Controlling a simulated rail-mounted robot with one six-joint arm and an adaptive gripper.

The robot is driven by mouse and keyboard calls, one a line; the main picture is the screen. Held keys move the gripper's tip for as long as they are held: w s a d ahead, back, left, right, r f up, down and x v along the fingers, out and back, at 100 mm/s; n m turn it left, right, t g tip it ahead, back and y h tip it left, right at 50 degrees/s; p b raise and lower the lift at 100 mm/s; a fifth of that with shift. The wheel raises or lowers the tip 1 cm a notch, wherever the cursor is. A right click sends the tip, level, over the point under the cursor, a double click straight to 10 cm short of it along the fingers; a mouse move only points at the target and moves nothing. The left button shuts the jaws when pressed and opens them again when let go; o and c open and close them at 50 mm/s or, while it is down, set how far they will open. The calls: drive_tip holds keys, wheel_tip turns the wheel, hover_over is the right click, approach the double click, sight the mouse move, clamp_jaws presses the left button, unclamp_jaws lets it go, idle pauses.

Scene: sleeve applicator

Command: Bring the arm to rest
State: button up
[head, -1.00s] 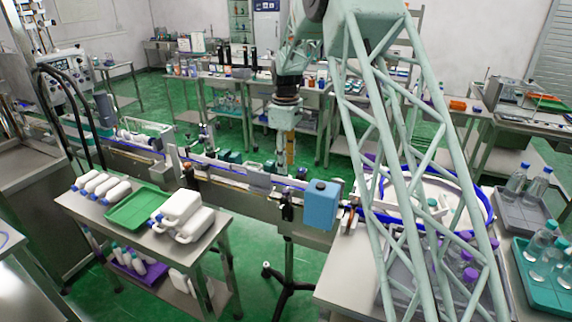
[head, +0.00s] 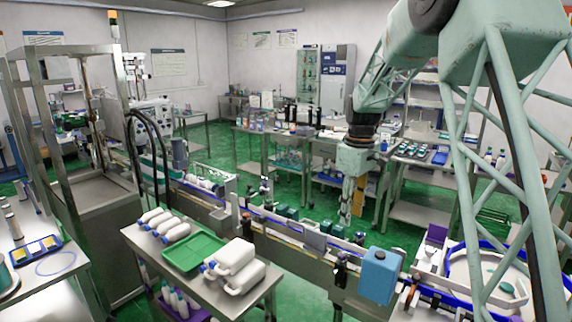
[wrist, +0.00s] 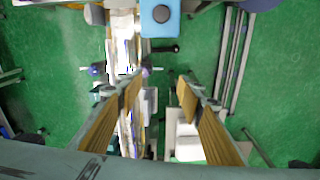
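My gripper (head: 352,212) hangs pointing down over the conveyor area in the head view, left of the light blue box (head: 380,274). In the wrist view my gripper (wrist: 157,88) shows two tan-padded fingers set wide apart, with nothing between them but the conveyor and floor below. My pale green arm (head: 505,150) comes in from the upper right of the head view.
The conveyor (head: 285,228) runs below my gripper with several items along it. A steel table with a green tray (head: 194,251) and white jugs (head: 233,262) stands in front. Green floor shows between the benches.

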drive_tip(key=s+r+m+t+b, duration=0.1)
drive_tip(key=s+r+m, duration=0.1)
drive_tip(key=s+r, duration=0.5)
drive_tip(key=s+r+m, duration=0.1)
drive_tip(key=s+r, duration=0.2)
drive_tip(key=s, duration=0.9)
drive_tip(key=s+r+m+t+b, duration=0.1)
drive_tip(key=s+r+m, duration=0.1)
drive_tip(key=s+r, duration=0.55)
drive_tip(key=s+f+m+b, duration=0.1)
drive_tip(key=s+f+m, duration=0.1)
drive_tip(key=s, duration=1.3)
drive_tip(key=s+f+m+t+b, duration=0.1)
drive_tip(key=s+f, duration=0.3)
drive_tip(key=s, duration=1.1)
drive_tip(key=shift+a+m, duration=0.2)
drive_tip(key=shift+m, duration=0.4)
